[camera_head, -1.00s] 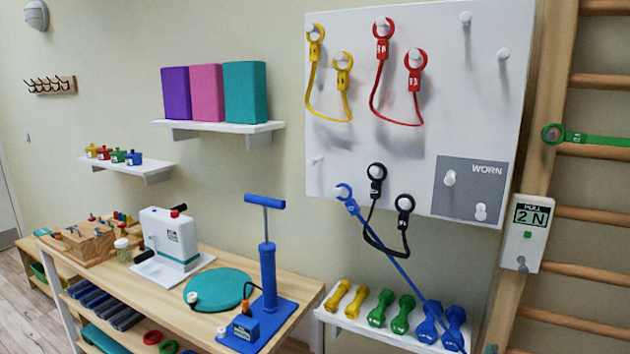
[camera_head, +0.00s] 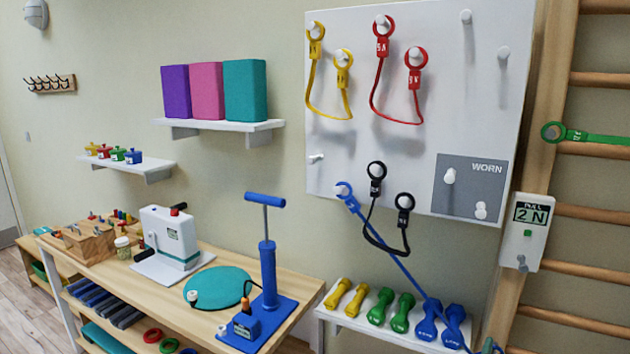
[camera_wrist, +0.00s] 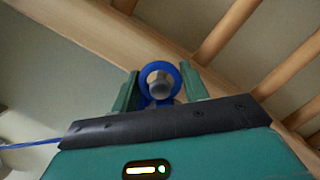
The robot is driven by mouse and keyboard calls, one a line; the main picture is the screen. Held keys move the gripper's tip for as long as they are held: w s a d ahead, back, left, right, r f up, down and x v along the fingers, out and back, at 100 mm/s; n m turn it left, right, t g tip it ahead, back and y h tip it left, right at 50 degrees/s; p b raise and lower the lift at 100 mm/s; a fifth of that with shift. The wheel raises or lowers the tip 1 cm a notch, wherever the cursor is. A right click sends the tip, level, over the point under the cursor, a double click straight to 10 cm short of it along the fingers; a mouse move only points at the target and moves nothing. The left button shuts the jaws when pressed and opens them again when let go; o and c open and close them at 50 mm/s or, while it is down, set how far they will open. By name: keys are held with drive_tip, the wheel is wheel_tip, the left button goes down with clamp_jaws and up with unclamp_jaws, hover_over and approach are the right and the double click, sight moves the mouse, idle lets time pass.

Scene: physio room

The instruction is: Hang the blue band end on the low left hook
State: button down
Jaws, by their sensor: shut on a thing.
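The blue band (camera_head: 402,271) runs diagonally from a ring on a lower-left board peg (camera_head: 342,189) down to the bottom right of the head view. My gripper (camera_wrist: 160,86) is shut on the band's other ring (camera_wrist: 160,66) in the wrist view. A grey rounded peg end (camera_wrist: 159,88) shows through the ring's opening; I cannot tell whether the ring is around it or just in line with it. The strap (camera_wrist: 28,145) leaves to the left. In the head view only a bit of my gripper shows at the bottom edge. An empty peg (camera_head: 316,159) sits above left of the hung ring.
A black band (camera_head: 372,235) hangs beside the blue one. Dumbbells (camera_head: 380,306) stand on a low shelf below the strap. A wooden post (camera_head: 540,130) with rungs and a "2 N" gauge (camera_head: 530,230) are at right. A bench with a blue pump (camera_head: 268,275) is at left.

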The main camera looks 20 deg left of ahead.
drive_tip(key=shift+w+d+f, duration=0.1)
drive_tip(key=shift+d, duration=0.05)
drive_tip(key=shift+a+r, duration=0.3)
idle(0.4)
drive_tip(key=c, duration=0.7)
unclamp_jaws()
drive_tip(key=shift+o, duration=0.2)
drive_tip(key=shift+a, duration=0.15)
drive_tip(key=shift+o, duration=0.8)
drive_tip(key=d+r+v, duration=0.1)
drive_tip(key=v, duration=0.6)
drive_tip(key=shift+s, duration=0.55)
